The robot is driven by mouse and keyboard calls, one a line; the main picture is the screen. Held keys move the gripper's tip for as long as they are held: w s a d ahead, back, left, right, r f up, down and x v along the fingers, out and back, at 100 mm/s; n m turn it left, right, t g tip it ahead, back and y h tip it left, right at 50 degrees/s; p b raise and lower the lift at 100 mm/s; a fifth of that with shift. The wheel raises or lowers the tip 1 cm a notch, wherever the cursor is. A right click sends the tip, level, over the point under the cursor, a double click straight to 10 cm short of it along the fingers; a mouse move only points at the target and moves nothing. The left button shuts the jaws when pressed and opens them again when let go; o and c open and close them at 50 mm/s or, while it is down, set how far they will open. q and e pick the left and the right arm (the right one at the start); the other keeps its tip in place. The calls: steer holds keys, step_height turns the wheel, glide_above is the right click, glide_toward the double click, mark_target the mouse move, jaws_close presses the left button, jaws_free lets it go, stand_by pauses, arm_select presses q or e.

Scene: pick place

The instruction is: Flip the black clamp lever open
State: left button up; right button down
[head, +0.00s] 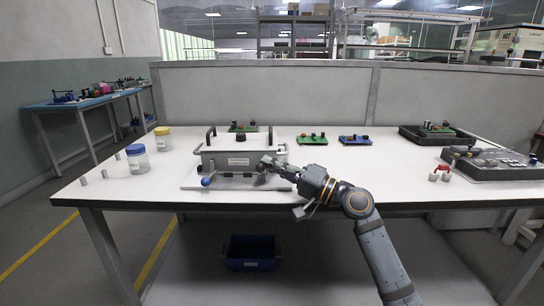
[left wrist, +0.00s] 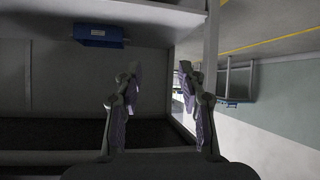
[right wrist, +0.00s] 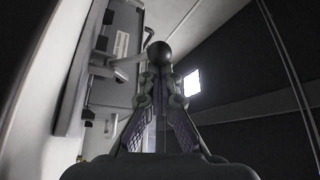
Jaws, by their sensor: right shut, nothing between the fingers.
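The grey clamp fixture (head: 238,158) with black handles stands on a flat plate on the white table; its side shows in the right wrist view (right wrist: 116,50). The black clamp lever's round knob (right wrist: 159,52) is just at the tips of my right gripper (right wrist: 160,78), which is shut with nothing between its fingers. I cannot tell whether the tips touch the knob. In the head view my right gripper (head: 268,163) is at the fixture's front right and hides most of that lever. A blue-knobbed lever (head: 206,181) is at the front left. My left gripper (left wrist: 160,72) is open and empty, away from the fixture.
Two jars, one blue-lidded (head: 137,158) and one yellow-lidded (head: 163,138), stand left with small pegs. Green (head: 311,139) and blue (head: 355,139) boards lie behind. A blue bin (head: 250,263) sits below the table.

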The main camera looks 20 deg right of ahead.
steer(key=shift+s+f, duration=0.25)
arm_select(q)
step_height(320, 180, up, 6)
steer(key=w+t, duration=0.2)
steer(key=shift+w+a+f+t, duration=0.25)
steer(key=shift+w+a+t, duration=0.05)
steer(key=shift+w+t, duration=0.1)
arm_select(e)
steer(key=shift+s+a+f, duration=0.1)
steer(key=v, duration=0.7)
steer(key=shift+s+d, duration=0.1)
steer(key=shift+d, duration=0.1)
steer(key=shift+f, duration=0.1)
